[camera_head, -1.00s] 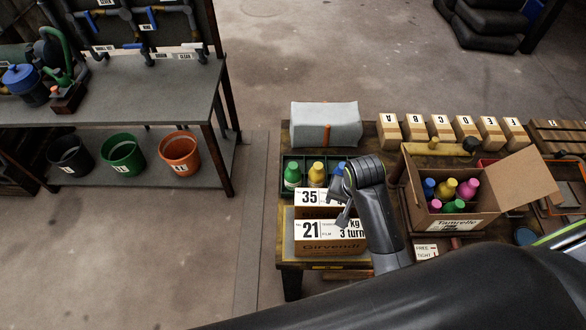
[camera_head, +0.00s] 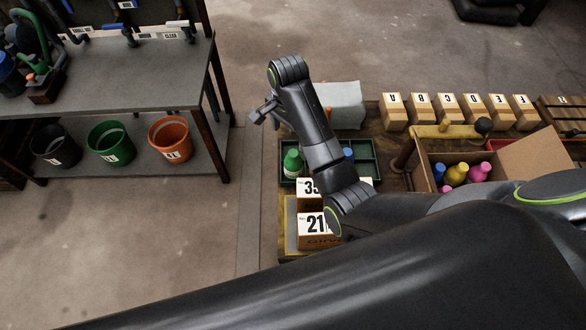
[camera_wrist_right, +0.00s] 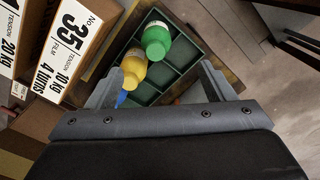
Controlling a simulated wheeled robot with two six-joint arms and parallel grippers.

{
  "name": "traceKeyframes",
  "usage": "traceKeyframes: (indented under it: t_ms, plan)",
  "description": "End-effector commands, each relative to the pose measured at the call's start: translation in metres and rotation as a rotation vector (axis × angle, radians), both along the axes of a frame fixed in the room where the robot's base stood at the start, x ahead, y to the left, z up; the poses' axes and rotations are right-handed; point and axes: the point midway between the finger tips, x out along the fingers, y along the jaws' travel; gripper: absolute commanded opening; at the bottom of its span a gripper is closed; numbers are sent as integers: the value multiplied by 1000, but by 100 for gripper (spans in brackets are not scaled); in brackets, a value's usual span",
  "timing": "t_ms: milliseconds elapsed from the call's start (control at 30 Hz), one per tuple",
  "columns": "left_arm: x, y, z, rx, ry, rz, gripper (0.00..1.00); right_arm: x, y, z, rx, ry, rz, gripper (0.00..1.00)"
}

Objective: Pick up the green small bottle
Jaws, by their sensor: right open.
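The green small bottle (camera_head: 292,163) with its paler cap stands in the left part of a dark green divided tray (camera_head: 368,168). In the right wrist view the green bottle (camera_wrist_right: 156,42) is in the tray, beyond a yellow bottle (camera_wrist_right: 134,68). My right gripper (camera_head: 262,113) is up and left of the tray in the head view. In the wrist view its two fingers (camera_wrist_right: 160,82) are spread apart with nothing gripped, and the green bottle lies ahead of the gap. My right arm hides part of the tray. My left gripper is not in view.
An open carton (camera_head: 530,165) with several bottles stands at right. Bare floor lies left of the table.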

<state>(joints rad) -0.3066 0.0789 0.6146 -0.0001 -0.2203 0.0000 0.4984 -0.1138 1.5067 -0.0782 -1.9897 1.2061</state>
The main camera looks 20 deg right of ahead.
Motion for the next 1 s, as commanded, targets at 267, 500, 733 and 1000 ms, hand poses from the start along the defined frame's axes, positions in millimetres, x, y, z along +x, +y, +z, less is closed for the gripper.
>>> traceKeyframes:
  t_ms: [267, 500, 733, 1000]
  plan:
    - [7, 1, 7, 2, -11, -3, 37, -1, -1, -56, -1, 3, 1, 76]
    - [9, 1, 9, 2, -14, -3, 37, 0, -1, -77, 0, 0, 1, 76]
    - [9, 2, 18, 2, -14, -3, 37, -4, -8, -98, -2, 4, 0, 76]
    - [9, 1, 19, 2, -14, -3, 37, -4, -10, -127, -1, 0, 1, 76]
